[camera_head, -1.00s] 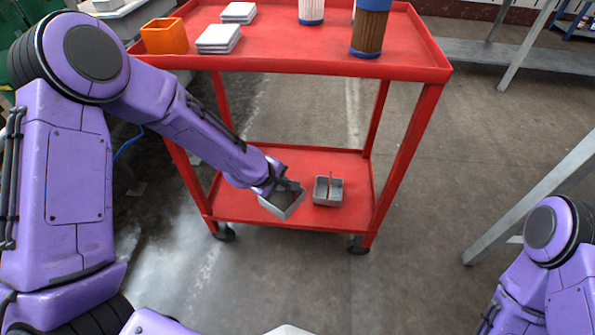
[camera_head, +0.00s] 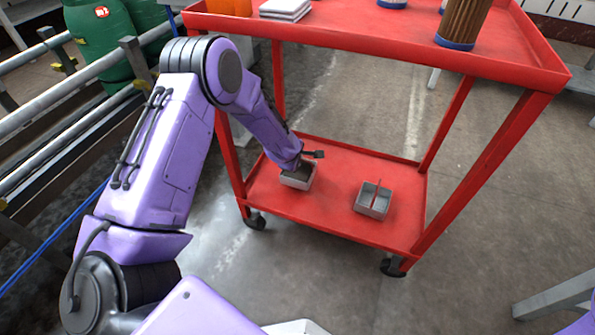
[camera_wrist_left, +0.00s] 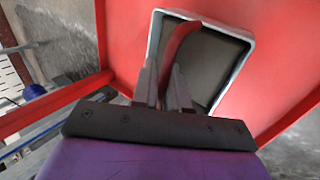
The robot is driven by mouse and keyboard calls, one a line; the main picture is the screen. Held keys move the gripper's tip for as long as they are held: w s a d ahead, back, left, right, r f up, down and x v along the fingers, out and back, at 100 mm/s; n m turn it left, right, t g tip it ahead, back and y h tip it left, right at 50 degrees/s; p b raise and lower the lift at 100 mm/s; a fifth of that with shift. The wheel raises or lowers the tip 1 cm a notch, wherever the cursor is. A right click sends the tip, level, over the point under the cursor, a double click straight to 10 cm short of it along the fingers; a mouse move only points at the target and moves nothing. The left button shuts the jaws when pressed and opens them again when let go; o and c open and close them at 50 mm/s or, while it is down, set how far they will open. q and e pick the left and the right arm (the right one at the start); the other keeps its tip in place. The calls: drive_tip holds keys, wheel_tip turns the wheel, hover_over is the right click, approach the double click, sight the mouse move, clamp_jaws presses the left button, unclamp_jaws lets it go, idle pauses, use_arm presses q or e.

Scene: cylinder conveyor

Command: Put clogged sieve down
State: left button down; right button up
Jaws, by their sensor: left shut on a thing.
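The sieve (camera_head: 299,180) is a grey square tray with a dark mesh floor and a red handle. It is at the left of the cart's lower red shelf (camera_head: 330,222); I cannot tell if it touches the shelf. It also shows in the left wrist view (camera_wrist_left: 238,50), where my left gripper (camera_wrist_left: 166,82) is shut on its red handle. In the head view my left gripper (camera_head: 300,164) is above it and partly hides it. A second grey sieve (camera_head: 373,201) with a red handle stands on the same shelf to the right. My right gripper is out of view.
The red cart's upper shelf (camera_head: 400,48) overhangs the lower one and carries an orange box (camera_head: 230,7), white filter plates (camera_head: 285,9) and a brown pleated cylinder (camera_head: 464,22). Cart posts stand on both sides.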

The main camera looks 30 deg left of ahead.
use_arm(q)
drive_tip(key=f, duration=0.1)
drive_tip(key=f+b, duration=0.1)
drive_tip(key=f, duration=0.1)
drive_tip(key=shift+w+a+b, duration=0.15)
drive_tip(key=shift+w+b, duration=0.05)
drive_tip(key=shift+b, duration=0.1)
drive_tip(key=shift+f, duration=0.4)
drive_tip(key=shift+r, duration=0.2)
drive_tip(key=shift+f, duration=0.1)
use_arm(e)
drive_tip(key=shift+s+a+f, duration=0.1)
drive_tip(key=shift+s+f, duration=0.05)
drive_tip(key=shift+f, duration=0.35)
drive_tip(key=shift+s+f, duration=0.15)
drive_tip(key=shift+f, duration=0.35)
use_arm(q)
drive_tip(key=c, duration=1.1)
unclamp_jaws()
drive_tip(key=shift+c, duration=0.2)
